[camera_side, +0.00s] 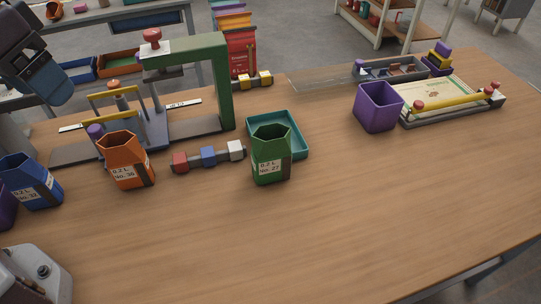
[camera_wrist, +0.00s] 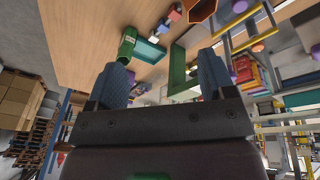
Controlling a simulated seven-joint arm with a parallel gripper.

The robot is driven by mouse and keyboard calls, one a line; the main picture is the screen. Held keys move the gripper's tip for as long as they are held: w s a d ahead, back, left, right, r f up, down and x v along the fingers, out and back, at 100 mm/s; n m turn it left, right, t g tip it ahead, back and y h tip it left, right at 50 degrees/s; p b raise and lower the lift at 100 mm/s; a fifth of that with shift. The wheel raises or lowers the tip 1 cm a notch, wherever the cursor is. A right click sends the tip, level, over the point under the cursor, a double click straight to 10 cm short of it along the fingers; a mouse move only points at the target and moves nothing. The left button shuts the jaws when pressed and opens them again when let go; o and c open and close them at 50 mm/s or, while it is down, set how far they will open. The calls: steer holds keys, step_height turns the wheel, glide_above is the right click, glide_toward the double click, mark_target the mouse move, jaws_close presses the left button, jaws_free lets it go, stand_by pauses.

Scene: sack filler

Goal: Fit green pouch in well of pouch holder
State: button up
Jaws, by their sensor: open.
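The green pouch (camera_side: 271,155), labelled "0.2 L No. 27", stands upright and open-topped on the table, at the front left of a teal tray (camera_side: 301,147). It also shows in the wrist view (camera_wrist: 127,43). A blue-grey fixture with yellow bars (camera_side: 150,136), beside the green press frame, looks like the pouch holder; its well cannot be made out clearly. My gripper (camera_wrist: 162,80) is open, with nothing between its two blue fingers. It is away from the green pouch; part of my arm shows at the upper left of the side view.
An orange pouch (camera_side: 127,164) and a blue pouch (camera_side: 32,184) stand to the left. The green press frame (camera_side: 222,85) rises behind. A bar with coloured cubes (camera_side: 208,157) lies beside the green pouch. A purple bin (camera_side: 378,108) stands right.

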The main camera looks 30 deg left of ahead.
steer(key=w+d+f+n, duration=0.3)
steer(key=w+d+n, duration=0.2)
steer(key=w+n, duration=0.2)
steer(key=w+d+f+n+h, duration=0.1)
steer(key=w+d+f+n, duration=0.3)
steer(key=n, duration=0.7)
steer(key=w+d+f+n, duration=0.3)
steer(key=w+d+n, duration=0.5)
steer(key=w+n, duration=0.1)
steer(key=shift+w+f+t+h, duration=0.3)
steer(key=shift+w+t+h, duration=0.1)
steer(key=shift+w, duration=0.2)
glide_above(271, 152)
steer(key=w+a, duration=0.1)
steer(key=a, duration=0.1)
step_height(271, 152, down, 7)
steer(key=shift+w+r, duration=0.15)
steer(key=shift+r, duration=0.05)
steer(key=shift+x, duration=2.65)
steer(key=shift+d, duration=0.1)
steer(key=c, duration=1.3)
